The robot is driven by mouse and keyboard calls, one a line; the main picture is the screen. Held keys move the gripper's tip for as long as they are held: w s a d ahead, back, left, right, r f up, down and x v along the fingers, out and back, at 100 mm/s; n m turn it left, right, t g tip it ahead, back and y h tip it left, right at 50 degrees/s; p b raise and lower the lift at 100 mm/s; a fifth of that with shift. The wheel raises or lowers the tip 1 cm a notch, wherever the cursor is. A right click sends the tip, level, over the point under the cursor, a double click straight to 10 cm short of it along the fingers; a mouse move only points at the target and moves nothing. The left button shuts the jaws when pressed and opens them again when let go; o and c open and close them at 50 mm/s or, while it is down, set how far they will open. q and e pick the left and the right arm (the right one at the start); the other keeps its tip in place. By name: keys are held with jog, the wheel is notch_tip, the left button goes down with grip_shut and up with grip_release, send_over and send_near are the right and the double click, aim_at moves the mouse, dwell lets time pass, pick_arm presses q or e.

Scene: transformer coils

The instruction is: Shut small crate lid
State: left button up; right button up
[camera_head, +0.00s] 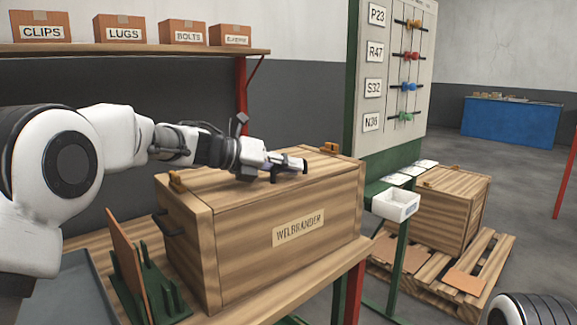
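My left gripper (292,166) is just over the middle of the lid, pointing right. Whether it touches the lid, and whether its fingers are open or shut, is unclear. The arm hides part of the lid's back edge. My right gripper is out of view.
A green rack (165,290) with an upright brown board stands left of the crate. Labelled boxes line a shelf (170,49) behind. A pegboard (395,70) and white bin (397,204) are to the right. Another crate (450,210) stands on a pallet (420,275).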

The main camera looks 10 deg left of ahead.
pick_arm(q)
jog(key=shift+o, duration=0.4)
jog(key=shift+w+f, duration=0.15)
jog(key=v, duration=1.2)
